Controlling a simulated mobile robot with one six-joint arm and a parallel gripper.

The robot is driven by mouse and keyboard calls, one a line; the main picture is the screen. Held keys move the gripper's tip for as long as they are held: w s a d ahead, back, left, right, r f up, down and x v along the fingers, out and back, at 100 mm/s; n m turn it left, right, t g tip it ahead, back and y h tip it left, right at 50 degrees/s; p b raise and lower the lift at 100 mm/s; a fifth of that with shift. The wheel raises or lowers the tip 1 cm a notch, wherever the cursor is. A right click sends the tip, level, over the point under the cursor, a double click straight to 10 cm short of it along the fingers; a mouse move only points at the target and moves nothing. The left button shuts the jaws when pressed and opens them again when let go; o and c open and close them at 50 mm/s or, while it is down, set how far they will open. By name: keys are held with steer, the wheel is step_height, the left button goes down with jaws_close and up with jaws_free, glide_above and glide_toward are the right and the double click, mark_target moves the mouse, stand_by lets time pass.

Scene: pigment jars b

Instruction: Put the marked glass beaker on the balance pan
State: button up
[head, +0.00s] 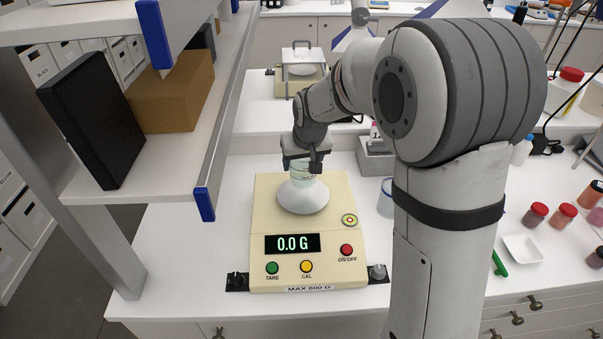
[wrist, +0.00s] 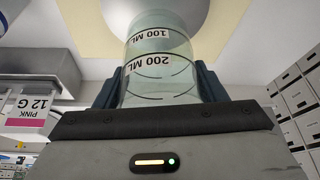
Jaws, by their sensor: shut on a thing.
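My gripper (head: 306,158) is shut on the marked glass beaker (head: 302,173), directly over the balance pan (head: 303,202). In the wrist view the beaker (wrist: 160,60) stands between the two dark fingers of my gripper (wrist: 161,84), with 100 ML and 200 ML marks showing. The pale pan (wrist: 200,14) lies just beyond the beaker's far end. The cream balance (head: 262,215) shows 0.0 G on its display. I cannot see clearly whether the beaker's base touches the pan.
A shelf (head: 175,175) with a black box and a cardboard box stands at left. Another glass vessel (head: 385,200) is partly hidden behind my arm. Pigment jars (head: 535,214) and a white dish (head: 522,249) lie at right. A PINK 12 G card (wrist: 28,110) shows in the wrist view.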

mark_target(303, 175)
step_height(303, 175, down, 5)
steer(key=shift+r+p, duration=0.2)
steer(key=shift+p, duration=0.25)
steer(key=shift+f+b, duration=0.2)
steer(key=shift+b, duration=0.1)
steer(key=o, duration=1)
steer(key=shift+r, duration=0.1)
steer(key=shift+o, duration=0.2)
steer(key=a+b+v, duration=0.1)
steer(key=b+v, duration=0.1)
steer(key=v, duration=0.9)
steer(key=s+d+m, duration=0.1)
steer(key=s+d, duration=0.4)
steer(key=s, duration=0.7)
steer(key=s+d+m+h, duration=0.1)
steer(key=s+d, duration=0.5)
steer(key=s, duration=0.7)
steer(key=shift+d+g, duration=0.2)
steer(key=shift+g, duration=0.2)
